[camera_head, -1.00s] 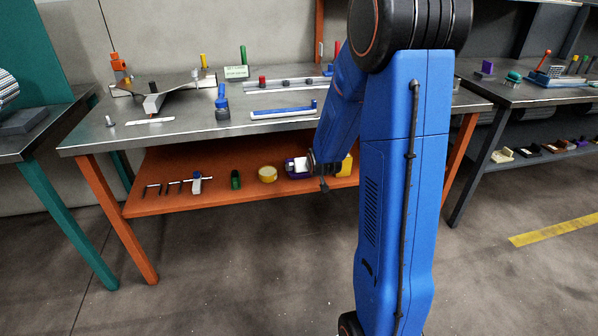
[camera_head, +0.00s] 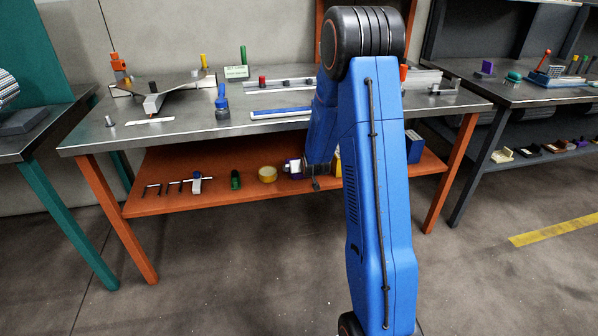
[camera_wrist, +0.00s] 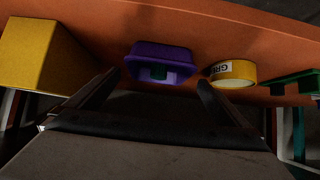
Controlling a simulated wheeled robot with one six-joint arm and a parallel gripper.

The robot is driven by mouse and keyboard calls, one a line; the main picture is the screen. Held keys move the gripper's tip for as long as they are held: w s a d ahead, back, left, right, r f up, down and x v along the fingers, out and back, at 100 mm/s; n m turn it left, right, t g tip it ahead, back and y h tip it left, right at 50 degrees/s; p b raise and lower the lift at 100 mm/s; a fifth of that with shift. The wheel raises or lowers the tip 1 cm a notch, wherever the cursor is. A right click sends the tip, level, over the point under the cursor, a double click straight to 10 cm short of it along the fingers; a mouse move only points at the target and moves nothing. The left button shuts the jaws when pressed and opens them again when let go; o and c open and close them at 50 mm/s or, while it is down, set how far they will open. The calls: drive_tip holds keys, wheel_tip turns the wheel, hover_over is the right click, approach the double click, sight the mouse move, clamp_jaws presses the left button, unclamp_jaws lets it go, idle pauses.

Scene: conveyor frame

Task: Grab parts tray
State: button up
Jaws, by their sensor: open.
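In the head view my gripper (camera_head: 297,167) is under the workbench at the shelf, and my blue arm hides part of that area. The tray is mostly hidden there.
On the orange shelf (camera_head: 160,203), a yellow tape roll (camera_head: 267,174) and a yellow box (camera_wrist: 38,58) flank the tray. A green item (camera_head: 235,180), several tools and a blue box (camera_head: 414,146) are also there. The steel benchtop (camera_head: 180,135) lies above.

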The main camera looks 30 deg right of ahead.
drive_tip(key=shift+x, duration=3)
drive_tip(key=shift+w+d+r, duration=0.1)
drive_tip(key=shift+r, duration=0.05)
drive_tip(key=c, duration=1.2)
